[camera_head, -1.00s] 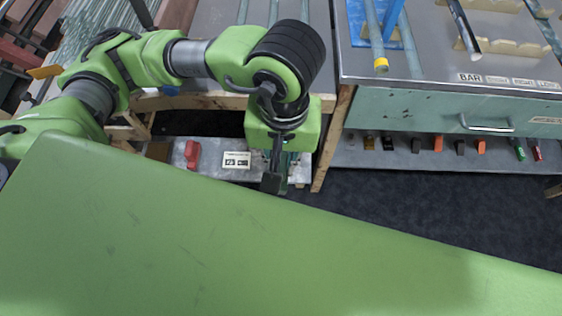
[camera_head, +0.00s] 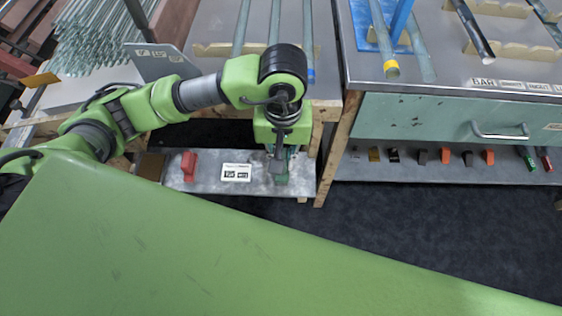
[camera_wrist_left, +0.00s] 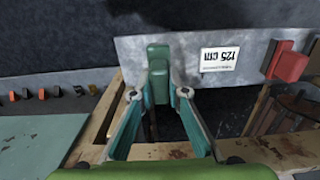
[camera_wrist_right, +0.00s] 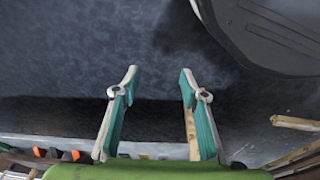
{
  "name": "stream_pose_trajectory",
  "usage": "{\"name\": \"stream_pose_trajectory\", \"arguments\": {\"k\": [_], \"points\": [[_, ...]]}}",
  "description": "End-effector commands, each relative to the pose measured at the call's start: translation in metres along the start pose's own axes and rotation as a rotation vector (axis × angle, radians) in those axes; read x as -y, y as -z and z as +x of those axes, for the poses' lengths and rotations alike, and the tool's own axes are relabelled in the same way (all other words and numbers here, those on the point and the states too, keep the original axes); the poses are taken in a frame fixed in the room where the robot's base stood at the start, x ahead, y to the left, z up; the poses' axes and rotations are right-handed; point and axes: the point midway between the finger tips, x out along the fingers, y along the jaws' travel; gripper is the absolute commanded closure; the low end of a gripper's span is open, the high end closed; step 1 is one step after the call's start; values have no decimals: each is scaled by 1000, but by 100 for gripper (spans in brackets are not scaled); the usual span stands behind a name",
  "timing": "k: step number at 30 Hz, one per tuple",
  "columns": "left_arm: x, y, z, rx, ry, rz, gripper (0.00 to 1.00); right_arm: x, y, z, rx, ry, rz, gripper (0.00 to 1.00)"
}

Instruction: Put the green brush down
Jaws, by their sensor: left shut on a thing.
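The green brush (camera_wrist_left: 158,72) stands out between the fingers of my left gripper (camera_wrist_left: 159,92), which is shut on it. In the head view this gripper (camera_head: 279,168) points down over the right end of the low grey shelf (camera_head: 208,186), right of a white label. I cannot tell whether the brush touches the shelf. My right gripper (camera_wrist_right: 160,84) is open and empty above dark floor; it does not show in the head view.
A red block (camera_head: 188,166) and the white label (camera_head: 236,173), reading 125 cm, are on the shelf left of my left gripper. A wooden table leg (camera_head: 328,165) stands close at right. Several small coloured objects line the shelf under the drawer (camera_head: 450,120).

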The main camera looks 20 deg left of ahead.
Motion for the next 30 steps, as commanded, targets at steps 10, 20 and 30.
{"name": "stream_pose_trajectory", "arguments": {"k": [10, 20, 30], "points": [[4, 15, 35, 5, 0, 0, 100, -1, 8, -9, -9, -1, 1, 60], [3, 16, 50, -1, -1, 0, 100, -1, 9, -12, -7, -1, 1, 60], [3, 16, 52, -1, -1, 1, 100, 0, 14, -17, -16, -1, 2, 60]]}}
